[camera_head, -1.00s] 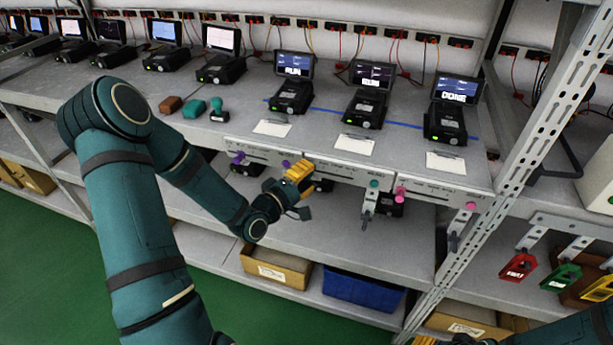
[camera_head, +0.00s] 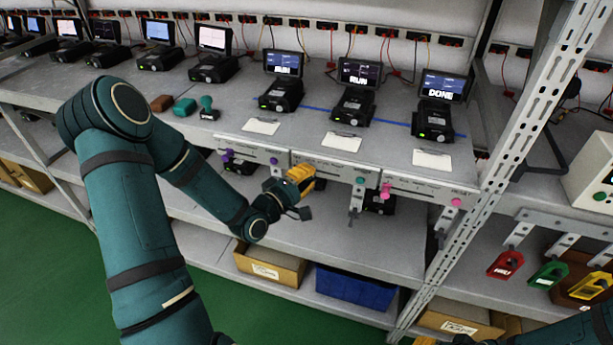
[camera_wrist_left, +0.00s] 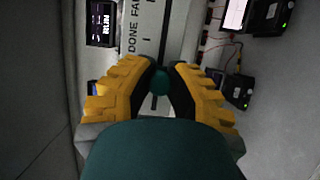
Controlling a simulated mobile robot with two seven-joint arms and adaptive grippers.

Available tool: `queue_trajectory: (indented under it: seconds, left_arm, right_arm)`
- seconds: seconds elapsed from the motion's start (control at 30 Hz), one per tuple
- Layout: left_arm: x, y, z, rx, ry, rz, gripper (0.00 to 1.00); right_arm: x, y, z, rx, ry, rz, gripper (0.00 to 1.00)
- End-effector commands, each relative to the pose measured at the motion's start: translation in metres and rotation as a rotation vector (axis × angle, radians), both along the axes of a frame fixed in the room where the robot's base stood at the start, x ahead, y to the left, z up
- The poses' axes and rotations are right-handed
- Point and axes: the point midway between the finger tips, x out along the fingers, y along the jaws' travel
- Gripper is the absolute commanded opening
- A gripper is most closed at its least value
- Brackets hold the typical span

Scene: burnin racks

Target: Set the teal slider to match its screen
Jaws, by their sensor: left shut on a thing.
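My left gripper (camera_head: 303,182) is at the left part of the middle rail (camera_head: 335,171) on the shelf's front edge. In the left wrist view my left gripper (camera_wrist_left: 160,84) is shut on the teal slider knob (camera_wrist_left: 160,82), against a pale strip with the words DONE and FAIL. The fingers hide the knob in the head view. Another teal knob (camera_head: 360,181) shows at the rail's right end. The middle screen (camera_head: 360,74) above reads RUN, and so does the screen in the left wrist view (camera_wrist_left: 105,24). My right gripper shows only in part at the bottom edge.
Purple knobs (camera_head: 274,161) are on the rail to the left, pink knobs (camera_head: 386,190) on the rail to the right. The right screen (camera_head: 442,86) reads DONE. A perforated upright (camera_head: 505,160) stands right of the rails. White cards (camera_head: 342,142) lie on the shelf.

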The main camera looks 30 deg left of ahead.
Motion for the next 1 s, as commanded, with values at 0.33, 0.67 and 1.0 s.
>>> queue_trajectory:
  seconds: [0.33,0.67,1.0]
  left_arm:
    - [0.0,0.0,0.0,0.0,0.0,-0.002,0.22]
    - [0.0,0.0,0.0,0.0,0.0,-0.001,0.52]
    - [-0.033,0.006,0.0,0.0,0.003,0.003,0.52]
  right_arm:
    - [0.0,0.001,0.0,0.001,-0.001,0.001,0.47]
    - [0.0,0.0,0.0,0.0,0.0,0.001,0.47]
    - [0.0,0.0,0.0,0.0,0.0,0.001,0.47]
